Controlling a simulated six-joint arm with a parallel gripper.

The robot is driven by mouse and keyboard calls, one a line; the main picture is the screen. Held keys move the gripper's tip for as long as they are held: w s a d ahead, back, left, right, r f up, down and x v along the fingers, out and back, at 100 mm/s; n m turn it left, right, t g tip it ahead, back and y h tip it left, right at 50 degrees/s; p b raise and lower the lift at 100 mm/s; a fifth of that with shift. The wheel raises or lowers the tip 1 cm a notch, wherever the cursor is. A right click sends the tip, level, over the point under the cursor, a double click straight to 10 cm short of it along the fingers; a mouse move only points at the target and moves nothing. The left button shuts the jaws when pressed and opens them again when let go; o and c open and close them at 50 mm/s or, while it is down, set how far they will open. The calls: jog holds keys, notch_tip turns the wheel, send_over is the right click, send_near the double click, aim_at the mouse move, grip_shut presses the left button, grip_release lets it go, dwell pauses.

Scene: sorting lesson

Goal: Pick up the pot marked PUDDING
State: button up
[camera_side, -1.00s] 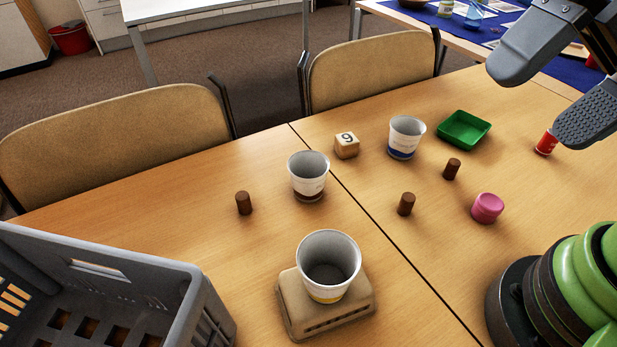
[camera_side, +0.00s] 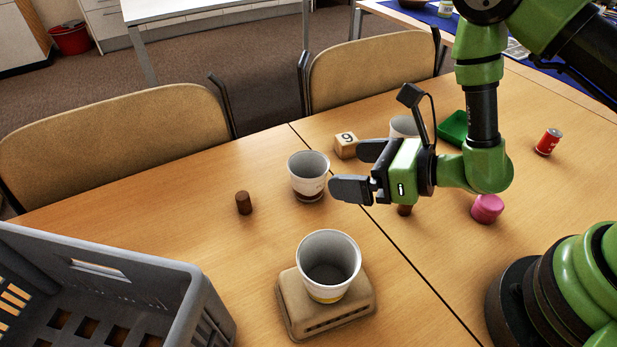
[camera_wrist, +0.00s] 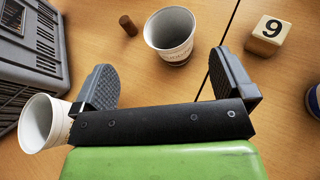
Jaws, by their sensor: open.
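Three white pots are in view; I cannot read for certain which one is marked PUDDING. A pot with a brown band (camera_side: 309,184) stands upright on the table. In the wrist view this pot (camera_wrist: 172,49) is ahead of the gap between my fingers. A pot with a yellow band (camera_side: 327,289) stands on a beige stand; it also shows in the wrist view (camera_wrist: 60,128). A third pot (camera_side: 402,127) is partly hidden behind my gripper. My gripper (camera_side: 360,170) is open and empty, its fingers pointing towards the brown-banded pot, not around it.
A wooden cube marked 9 (camera_side: 345,145) is behind my fingers. A brown peg (camera_side: 244,203) is left of the brown-banded pot. A grey crate (camera_side: 185,292) fills the front left. A green tray (camera_side: 453,127), pink tub (camera_side: 487,208) and red can (camera_side: 548,142) are on the right.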

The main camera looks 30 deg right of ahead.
aim_at(294, 169)
jog(key=shift+d+f+h, duration=0.2)
jog(key=shift+f+h, duration=0.1)
jog(key=shift+f, duration=0.25)
jog(key=x, duration=0.9)
jog(key=shift+w+f, duration=0.2)
jog(key=shift+w, duration=0.15)
jog(key=shift+c, duration=0.2)
jog(key=c, duration=0.9)
